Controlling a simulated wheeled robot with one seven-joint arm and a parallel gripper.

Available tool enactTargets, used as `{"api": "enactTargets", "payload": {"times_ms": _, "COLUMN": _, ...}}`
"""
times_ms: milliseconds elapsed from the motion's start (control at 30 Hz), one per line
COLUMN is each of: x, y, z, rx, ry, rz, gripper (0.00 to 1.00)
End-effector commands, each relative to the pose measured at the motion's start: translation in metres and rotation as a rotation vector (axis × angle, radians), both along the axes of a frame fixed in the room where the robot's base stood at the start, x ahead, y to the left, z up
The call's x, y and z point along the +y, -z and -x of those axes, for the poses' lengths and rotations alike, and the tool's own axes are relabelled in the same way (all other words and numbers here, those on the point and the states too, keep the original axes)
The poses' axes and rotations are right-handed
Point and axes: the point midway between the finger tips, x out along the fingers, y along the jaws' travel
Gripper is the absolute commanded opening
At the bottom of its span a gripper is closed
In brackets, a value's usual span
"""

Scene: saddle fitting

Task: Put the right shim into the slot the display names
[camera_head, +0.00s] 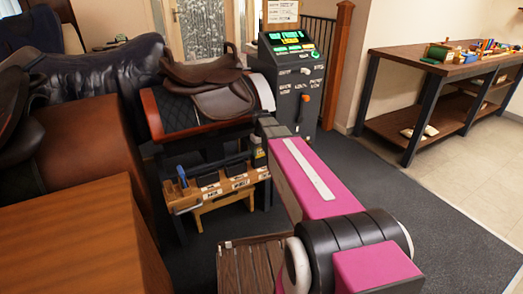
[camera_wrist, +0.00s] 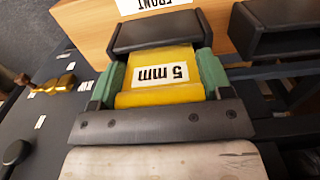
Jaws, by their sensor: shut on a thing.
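A yellow shim (camera_wrist: 160,92) labelled "5 mm" sits between the green finger pads of my gripper (camera_wrist: 161,80), which is shut on it. The shim's far end is against or under a black block (camera_wrist: 160,32); I cannot tell whether any of it is inside. A wooden face with a "FRONT" label (camera_wrist: 152,4) lies behind that block. A second black block (camera_wrist: 282,24) stands to the right. In the head view the display (camera_head: 290,40) shows green panels too small to read. My arm hides the shim there.
A brown saddle (camera_head: 205,80) rests on a stand above a wooden rack (camera_head: 215,187) with white labels. A workbench (camera_head: 440,66) with small coloured items stands at the right. A brass-coloured tool (camera_wrist: 52,85) lies left in the wrist view. Dark floor at right is clear.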

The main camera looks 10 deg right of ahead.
Motion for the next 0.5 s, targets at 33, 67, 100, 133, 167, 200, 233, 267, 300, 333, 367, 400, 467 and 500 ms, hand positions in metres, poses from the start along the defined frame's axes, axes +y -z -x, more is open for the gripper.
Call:
{"api": "enactTargets", "payload": {"times_ms": 33, "x": 0.0000, "y": 0.0001, "z": -0.0001, "rx": 0.000, "ry": 0.000, "rz": 0.000, "gripper": 0.45}}
{"api": "enactTargets", "payload": {"times_ms": 67, "x": 0.0000, "y": 0.0002, "z": -0.0001, "rx": 0.000, "ry": 0.000, "rz": 0.000, "gripper": 0.45}}
{"api": "enactTargets", "payload": {"times_ms": 100, "x": 0.0000, "y": 0.0001, "z": -0.0001, "rx": 0.000, "ry": 0.000, "rz": 0.000, "gripper": 0.45}}
{"api": "enactTargets", "payload": {"times_ms": 133, "x": 0.0000, "y": 0.0001, "z": -0.0001, "rx": 0.000, "ry": 0.000, "rz": 0.000, "gripper": 0.45}}
{"api": "enactTargets", "payload": {"times_ms": 167, "x": 0.0000, "y": 0.0001, "z": -0.0001, "rx": 0.000, "ry": 0.000, "rz": 0.000, "gripper": 0.45}}
{"api": "enactTargets", "payload": {"times_ms": 200, "x": 0.0000, "y": 0.0001, "z": 0.0000, "rx": 0.000, "ry": 0.000, "rz": 0.000, "gripper": 0.45}}
{"api": "enactTargets", "payload": {"times_ms": 233, "x": 0.0000, "y": 0.0001, "z": 0.0000, "rx": 0.000, "ry": 0.000, "rz": 0.000, "gripper": 0.78}}
{"api": "enactTargets", "payload": {"times_ms": 267, "x": 0.0000, "y": 0.0001, "z": 0.0000, "rx": 0.000, "ry": 0.000, "rz": 0.000, "gripper": 0.88}}
{"api": "enactTargets", "payload": {"times_ms": 300, "x": 0.0000, "y": 0.0001, "z": 0.0000, "rx": 0.000, "ry": 0.000, "rz": 0.000, "gripper": 1.00}}
{"api": "enactTargets", "payload": {"times_ms": 333, "x": 0.0000, "y": 0.0001, "z": 0.0000, "rx": 0.000, "ry": 0.000, "rz": 0.000, "gripper": 1.00}}
{"api": "enactTargets", "payload": {"times_ms": 367, "x": 0.0000, "y": 0.0001, "z": 0.0000, "rx": 0.000, "ry": 0.000, "rz": 0.000, "gripper": 1.00}}
{"api": "enactTargets", "payload": {"times_ms": 400, "x": 0.0000, "y": 0.0001, "z": 0.0000, "rx": 0.000, "ry": 0.000, "rz": 0.000, "gripper": 1.00}}
{"api": "enactTargets", "payload": {"times_ms": 467, "x": 0.0000, "y": 0.0001, "z": 0.0000, "rx": 0.000, "ry": 0.000, "rz": 0.000, "gripper": 1.00}}
{"api": "enactTargets", "payload": {"times_ms": 500, "x": 0.0000, "y": 0.0001, "z": 0.0000, "rx": 0.000, "ry": 0.000, "rz": 0.000, "gripper": 1.00}}
